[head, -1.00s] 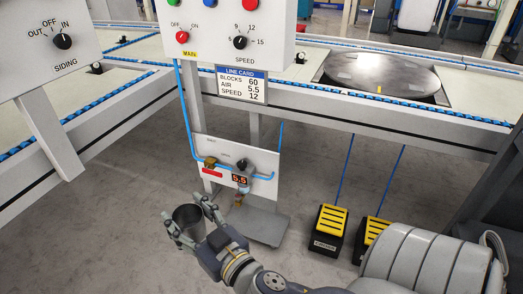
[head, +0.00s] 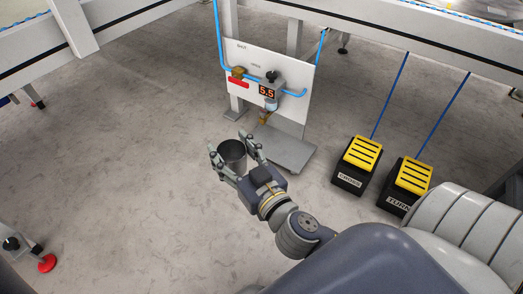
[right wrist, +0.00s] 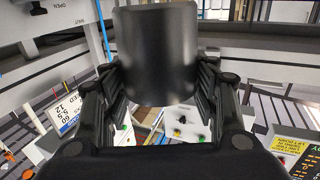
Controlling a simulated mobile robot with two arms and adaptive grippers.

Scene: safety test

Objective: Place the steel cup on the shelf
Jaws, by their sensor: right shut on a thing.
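The steel cup (head: 232,154) is a dark grey metal cup, held in the air between the fingers of my right gripper (head: 234,150) in the middle of the head view. Its open mouth faces up toward the head camera. In the right wrist view the cup (right wrist: 157,55) fills the upper middle, with the black fingers of my right gripper (right wrist: 158,85) on both sides of it. The right gripper is shut on the cup. No shelf can be made out for certain. My left gripper is not in view.
A white panel (head: 290,88) with blue air hose and a 5.5 readout stands behind the cup, above a grey base plate (head: 278,150). Two yellow-topped pedals (head: 361,153) (head: 413,176) sit on the floor to the right. Conveyor frames (head: 420,45) cross the top. Open floor (head: 110,150) lies left.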

